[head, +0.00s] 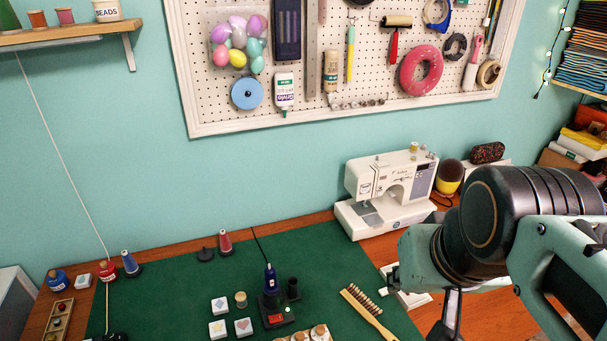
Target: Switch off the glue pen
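The glue pen (270,278) is dark blue and stands upright, with a black cord rising from its top. It sits in a black base (268,304) on the green mat. The base has a small red patch (275,319), perhaps a switch or display, and a small pale spot beside it. Whether the pen is on or off is too small to tell. My gripper (449,316) is at the lower right, to the right of the pen and clear of it. It is partly hidden by my arm and cut by the frame, so its opening cannot be made out.
White stamped blocks (219,317) stand just left of the base. Pale round-topped pieces (319,333) lie in front and a wooden brush (368,312) lies right. A sewing machine (388,190) stands behind. The green mat (180,290) is mostly bare left of the blocks.

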